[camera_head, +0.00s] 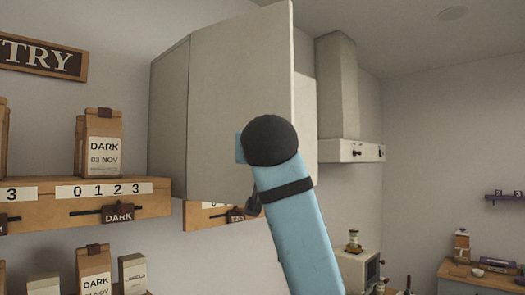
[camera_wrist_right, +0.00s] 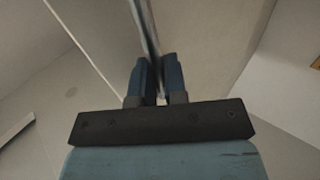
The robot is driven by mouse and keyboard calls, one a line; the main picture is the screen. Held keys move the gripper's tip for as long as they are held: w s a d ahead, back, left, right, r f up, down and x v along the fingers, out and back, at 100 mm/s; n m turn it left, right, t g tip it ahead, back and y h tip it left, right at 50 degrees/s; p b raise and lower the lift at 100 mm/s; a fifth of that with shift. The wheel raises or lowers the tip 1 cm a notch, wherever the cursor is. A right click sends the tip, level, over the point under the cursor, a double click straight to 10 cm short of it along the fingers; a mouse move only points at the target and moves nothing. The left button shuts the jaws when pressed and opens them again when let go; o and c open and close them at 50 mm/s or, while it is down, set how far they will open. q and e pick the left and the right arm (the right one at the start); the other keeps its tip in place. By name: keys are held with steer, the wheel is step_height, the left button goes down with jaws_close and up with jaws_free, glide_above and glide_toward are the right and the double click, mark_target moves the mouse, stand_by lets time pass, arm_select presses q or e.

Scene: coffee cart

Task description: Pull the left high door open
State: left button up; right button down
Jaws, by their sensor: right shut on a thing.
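The left high door (camera_head: 240,90) is a tall pale panel on the wall cabinet. It stands partly swung out, its free edge on the right and its left edge by the cabinet side (camera_head: 170,115). My right arm rises from the bottom in front of the door's lower right part, and its gripper is mostly hidden in the head view. In the right wrist view my right gripper (camera_wrist_right: 158,80) has its two dark blue fingers closed around a thin metallic bar, the door handle (camera_wrist_right: 145,30), with pale panel surface on both sides. My left gripper is in neither view.
A range hood (camera_head: 340,95) hangs to the right of the cabinet. A counter (camera_head: 470,276) with small items stands at the far right.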

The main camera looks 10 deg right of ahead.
steer(key=shift+a, duration=0.15)
steer(key=c, duration=1.3)
jaws_free()
steer(key=shift+o, duration=0.5)
steer(key=shift+a, duration=0.1)
steer(key=shift+s, duration=0.1)
steer(key=s+a+b, duration=0.1)
steer(key=s+b, duration=0.2)
steer(key=s, duration=1)
steer(key=shift+s+a+b, duration=0.3)
steer(key=shift+b, duration=0.1)
